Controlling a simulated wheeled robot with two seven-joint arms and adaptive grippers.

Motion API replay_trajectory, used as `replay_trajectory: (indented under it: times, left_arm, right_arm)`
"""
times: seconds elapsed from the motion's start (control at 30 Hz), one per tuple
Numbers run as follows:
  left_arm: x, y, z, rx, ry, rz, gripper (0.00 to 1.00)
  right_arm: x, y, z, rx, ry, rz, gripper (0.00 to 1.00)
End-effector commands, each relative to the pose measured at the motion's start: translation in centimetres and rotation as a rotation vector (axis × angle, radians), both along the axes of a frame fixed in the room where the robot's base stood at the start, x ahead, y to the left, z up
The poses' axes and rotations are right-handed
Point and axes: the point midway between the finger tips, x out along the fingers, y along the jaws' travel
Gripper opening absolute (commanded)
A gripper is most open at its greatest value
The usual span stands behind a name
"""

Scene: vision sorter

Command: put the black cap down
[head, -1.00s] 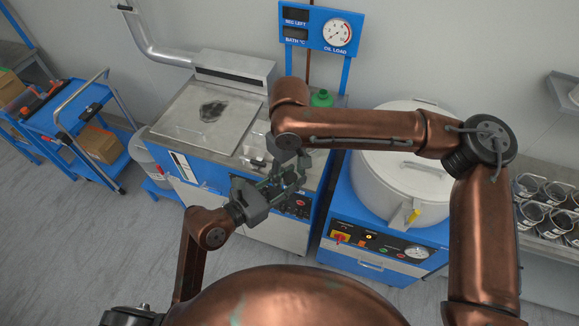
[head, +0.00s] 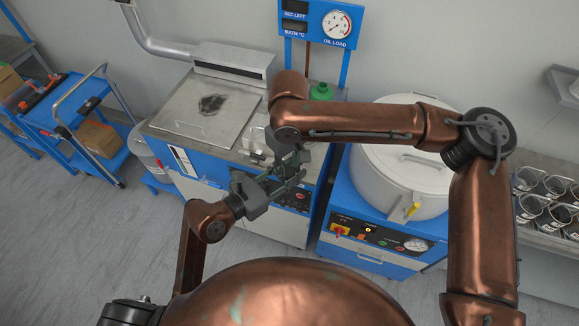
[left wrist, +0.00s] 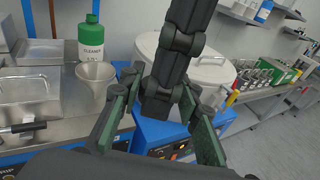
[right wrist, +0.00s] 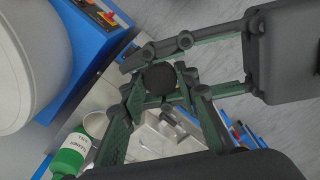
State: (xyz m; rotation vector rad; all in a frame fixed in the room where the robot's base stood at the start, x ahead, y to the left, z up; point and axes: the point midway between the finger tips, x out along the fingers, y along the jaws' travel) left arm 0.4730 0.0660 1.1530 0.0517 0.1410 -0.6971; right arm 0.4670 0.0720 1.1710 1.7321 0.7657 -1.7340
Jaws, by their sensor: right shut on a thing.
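The black cap (right wrist: 160,78) shows as a dark round disc in the right wrist view. My right gripper (head: 284,172) is shut on it, with its green-padded fingers converging on the cap in the right wrist view. My left gripper (head: 278,183) faces the right one, its fingers close to the cap. In the left wrist view the left fingers (left wrist: 160,120) stand apart, with the dark right gripper between and beyond them. Whether the left fingers touch the cap cannot be told. In the head view the cap is hidden among the fingers.
Below the grippers is a steel-topped blue bench (head: 185,110). A green cleaner bottle (left wrist: 91,42) and a pale funnel-shaped cup (left wrist: 96,78) stand on it. A large white lidded drum (head: 400,185) is to the right. A blue trolley (head: 85,125) stands left on open floor.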

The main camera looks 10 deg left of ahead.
Motion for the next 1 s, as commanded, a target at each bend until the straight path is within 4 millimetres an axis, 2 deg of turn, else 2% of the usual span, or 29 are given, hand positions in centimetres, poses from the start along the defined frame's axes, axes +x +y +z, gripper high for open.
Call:
replay_trajectory:
  times: [0.23,0.57,1.0]
  left_arm:
    - [0.0,0.0,0.0,0.0,0.0,0.0,0.48]
    - [-0.3,0.3,0.0,0.001,0.001,0.001,0.48]
    - [-4.9,4.3,0.9,0.0,0.001,0.002,0.48]
  right_arm:
    - [0.1,-0.1,0.0,-0.002,-0.002,-0.001,0.03]
    - [0.1,-0.1,0.0,-0.003,-0.003,-0.002,0.03]
    - [0.1,-0.1,0.0,-0.003,-0.002,-0.002,0.03]
